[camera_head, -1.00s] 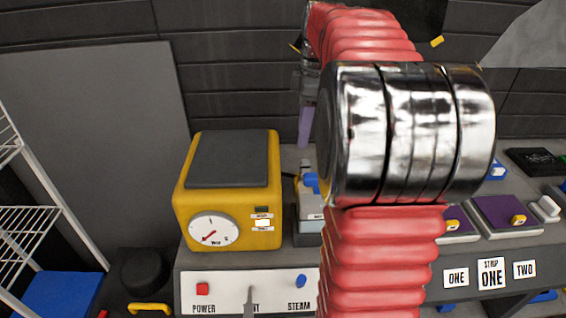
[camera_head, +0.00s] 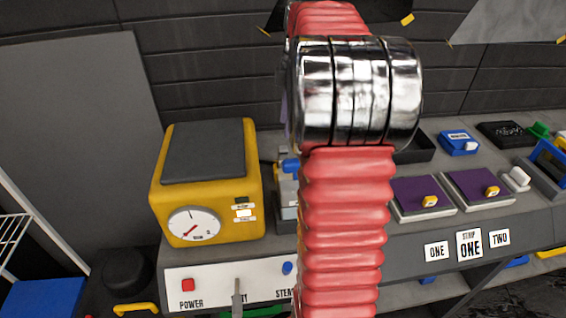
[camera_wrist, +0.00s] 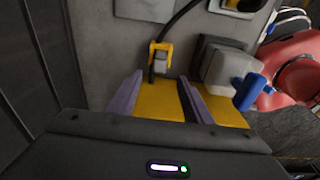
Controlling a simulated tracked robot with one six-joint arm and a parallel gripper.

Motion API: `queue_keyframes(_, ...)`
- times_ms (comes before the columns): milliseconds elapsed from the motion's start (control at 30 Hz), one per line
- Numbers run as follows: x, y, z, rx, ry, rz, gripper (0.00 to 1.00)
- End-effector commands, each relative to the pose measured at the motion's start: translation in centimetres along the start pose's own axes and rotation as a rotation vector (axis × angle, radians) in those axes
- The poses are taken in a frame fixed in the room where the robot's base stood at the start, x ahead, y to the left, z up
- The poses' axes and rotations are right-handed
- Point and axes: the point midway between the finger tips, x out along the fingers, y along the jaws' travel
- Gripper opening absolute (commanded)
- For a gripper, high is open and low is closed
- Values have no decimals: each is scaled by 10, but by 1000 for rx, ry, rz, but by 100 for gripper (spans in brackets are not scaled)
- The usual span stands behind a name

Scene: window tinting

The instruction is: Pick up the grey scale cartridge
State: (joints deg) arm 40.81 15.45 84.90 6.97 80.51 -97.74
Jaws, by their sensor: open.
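A grey boxy block (camera_wrist: 222,62) with a paler front and a blue lever (camera_wrist: 250,92) shows in the wrist view; it looks like the grey scale cartridge, but I cannot be sure. My gripper (camera_wrist: 160,76) is open, with two purple-grey fingers pointing at the grey surface. The block is just right of the right finger, outside the jaws. A yellow clip-like fitting (camera_wrist: 160,52) with a black cable is ahead, between the fingertips. In the head view my red arm hides the gripper and most of this area.
A yellow steamer box (camera_head: 210,190) with a dial stands left of my arm, above a white panel with power and steam controls. Two purple pads (camera_head: 422,192) with yellow knobs, a blue box (camera_head: 459,142) and black trays lie on the bench at right. A wire rack is at far left.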

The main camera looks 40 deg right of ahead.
Motion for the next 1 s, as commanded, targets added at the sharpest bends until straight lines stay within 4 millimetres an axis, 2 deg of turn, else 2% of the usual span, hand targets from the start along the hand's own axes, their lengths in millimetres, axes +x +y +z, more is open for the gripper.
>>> queue_keyframes(100, 20, -1, 0, 0, 0, -3, 45)
queue_keyframes(300, 45, 0, 1, 2, 0, -2, 45)
queue_keyframes(767, 52, 0, 0, 2, 0, 0, 45)
queue_keyframes(1000, 78, 0, 0, 2, 1, -3, 45)
